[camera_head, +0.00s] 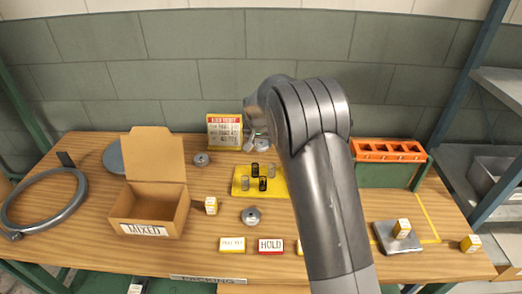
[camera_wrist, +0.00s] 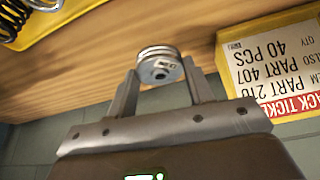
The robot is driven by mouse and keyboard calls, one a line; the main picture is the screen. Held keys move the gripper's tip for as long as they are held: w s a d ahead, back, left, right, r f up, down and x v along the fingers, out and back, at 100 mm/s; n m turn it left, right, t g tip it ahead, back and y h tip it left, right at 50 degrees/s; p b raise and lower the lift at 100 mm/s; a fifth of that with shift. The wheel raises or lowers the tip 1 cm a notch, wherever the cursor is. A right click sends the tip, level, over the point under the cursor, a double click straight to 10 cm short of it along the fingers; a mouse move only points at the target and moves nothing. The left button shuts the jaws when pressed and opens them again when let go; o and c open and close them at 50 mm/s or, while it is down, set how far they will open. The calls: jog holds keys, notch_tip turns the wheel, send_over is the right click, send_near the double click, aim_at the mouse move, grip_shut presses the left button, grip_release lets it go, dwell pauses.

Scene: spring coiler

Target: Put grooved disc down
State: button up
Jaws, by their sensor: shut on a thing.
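A grey metal grooved disc (camera_wrist: 160,66) sits between the two fingers of my gripper (camera_wrist: 160,74) in the wrist view, and the gripper is shut on it. In the head view this disc (camera_head: 262,145) shows partly at the back of the table, right of the yellow ticket stand. My arm hides most of the gripper there. I cannot tell whether the disc touches the table. Two similar discs stand on the table, one at the back left (camera_head: 201,159) and one near the front middle (camera_head: 251,216).
The yellow ticket stand (camera_head: 224,132) is close beside my gripper. A yellow spring tray (camera_head: 238,189) lies in front. A cardboard box marked MIXED (camera_head: 120,205) is at left, an orange-topped rack (camera_head: 388,150) at right. HOLD block (camera_head: 270,246) is near the front edge.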

aim_at(261, 150)
jog(key=shift+f, duration=2)
jog(key=shift+f, duration=0.1)
jog(key=o, duration=1.2)
jog(key=shift+f, duration=0.1)
jog(key=shift+c, duration=0.2)
